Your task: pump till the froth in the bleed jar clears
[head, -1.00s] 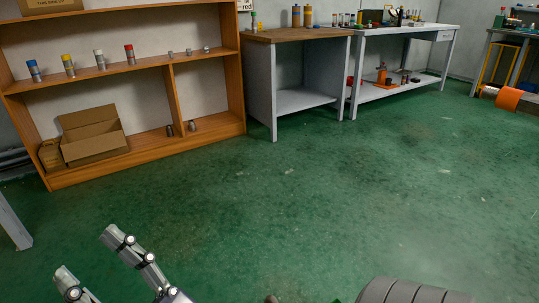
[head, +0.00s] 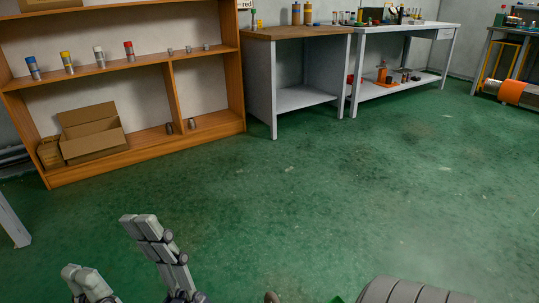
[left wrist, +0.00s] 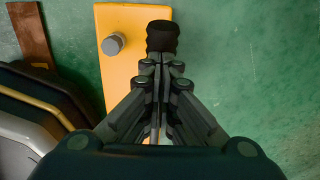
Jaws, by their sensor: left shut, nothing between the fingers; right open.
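My right gripper (head: 106,244) is at the lower left of the head view, its two fingers spread over the green floor with nothing between them. My left gripper (left wrist: 160,62) is shut and empty in the left wrist view. Its fingertips point at a black round knob or grip (left wrist: 162,37), just beyond them; I cannot tell whether they touch. The knob overlaps the edge of a yellow plate (left wrist: 128,18) that carries a grey cylinder (left wrist: 113,44). I cannot make out the bleed jar or its froth in either view.
A wooden shelf (head: 150,150) with coloured cans and an open carton (head: 92,135) stands at the back left. Benches (head: 300,32) line the back wall. An orange drum shape (head: 514,92) is at the far right. Dark curved shapes (left wrist: 45,90) lie left of my left gripper. The middle floor is clear.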

